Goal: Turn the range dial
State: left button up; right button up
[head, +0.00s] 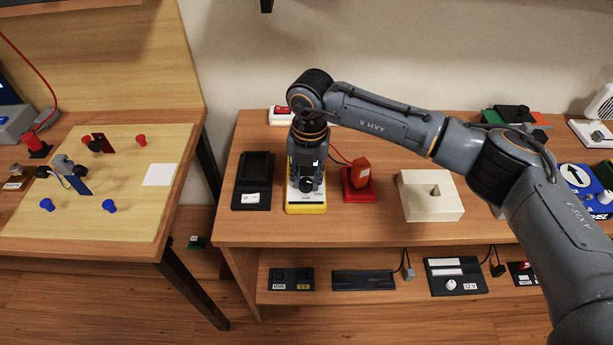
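A yellow-edged device with a pale face (306,207), which looks like a meter, lies on the wooden table in the head view. My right arm comes in from the right and bends down over it. My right gripper (307,187) points down at the middle of the device's face. It covers most of that face, so the range dial is hidden beneath it. I cannot tell whether the fingers are open or shut, or whether they touch the dial. My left gripper is not in view.
A black tray-like holder (253,182) stands close left of the device. A red block on a red base (359,184) stands close right, and a cream box (430,196) is further right. A lower shelf (330,296) holds several dark panels.

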aim_at(308, 181)
jog(key=o, duration=0.3)
jog(key=shift+r, duration=0.1)
jog(key=r, duration=1.1)
jog(key=shift+d+r, duration=0.2)
jog(key=shift+r, duration=0.2)
